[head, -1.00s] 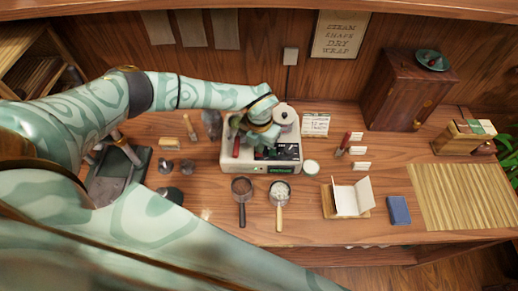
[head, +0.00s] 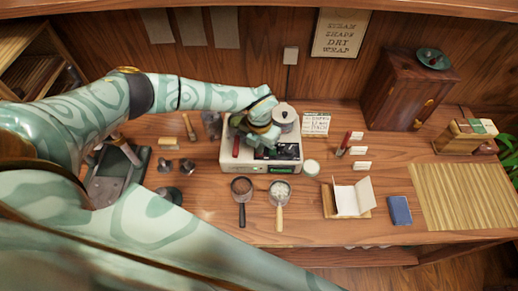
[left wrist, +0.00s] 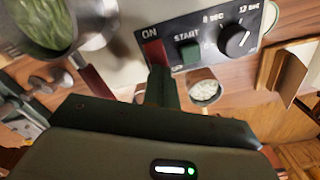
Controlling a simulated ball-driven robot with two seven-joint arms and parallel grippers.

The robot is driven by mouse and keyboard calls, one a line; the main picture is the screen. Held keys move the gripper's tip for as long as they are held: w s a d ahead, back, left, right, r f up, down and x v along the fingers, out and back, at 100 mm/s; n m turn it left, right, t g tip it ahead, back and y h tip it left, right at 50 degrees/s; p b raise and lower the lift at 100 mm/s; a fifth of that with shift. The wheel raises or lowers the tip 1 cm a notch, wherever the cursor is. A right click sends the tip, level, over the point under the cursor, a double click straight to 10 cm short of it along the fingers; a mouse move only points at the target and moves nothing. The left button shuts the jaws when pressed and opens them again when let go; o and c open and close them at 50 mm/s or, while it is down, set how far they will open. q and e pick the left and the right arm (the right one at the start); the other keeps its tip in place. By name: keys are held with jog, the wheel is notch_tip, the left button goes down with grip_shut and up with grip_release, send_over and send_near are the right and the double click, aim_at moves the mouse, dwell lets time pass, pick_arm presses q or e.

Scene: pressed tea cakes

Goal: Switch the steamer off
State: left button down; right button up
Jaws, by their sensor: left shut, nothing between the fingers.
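The steamer (head: 232,162) is a pale box on the table with a dark control panel at its front right. In the left wrist view the panel (left wrist: 213,52) carries a red switch (left wrist: 154,52) beside "ON", a green start button (left wrist: 190,53) and a black dial (left wrist: 237,40). My left gripper (head: 260,148) is over the steamer, shut and empty. In the left wrist view its fingertips (left wrist: 162,80) are just below the red switch; I cannot tell whether they touch it. They hide the switch's lower edge. My right gripper is out of view.
A grey metal cup (head: 284,117) stands at the steamer's back right. A dark red handle (left wrist: 98,84) lies close left of my fingers. Two handled pans, one dark (head: 241,187) and one with white contents (head: 279,189), lie in front.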

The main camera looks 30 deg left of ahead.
pick_arm(q)
jog(key=shift+f+b, duration=0.3)
jog(key=shift+f, duration=0.2)
jog(key=shift+s+r, duration=0.1)
jog(key=shift+r, duration=0.05)
notch_tip(320, 180, up, 7)
jog(key=p, duration=0.6)
jog(key=shift+p, duration=0.4)
jog(key=shift+f, duration=0.2)
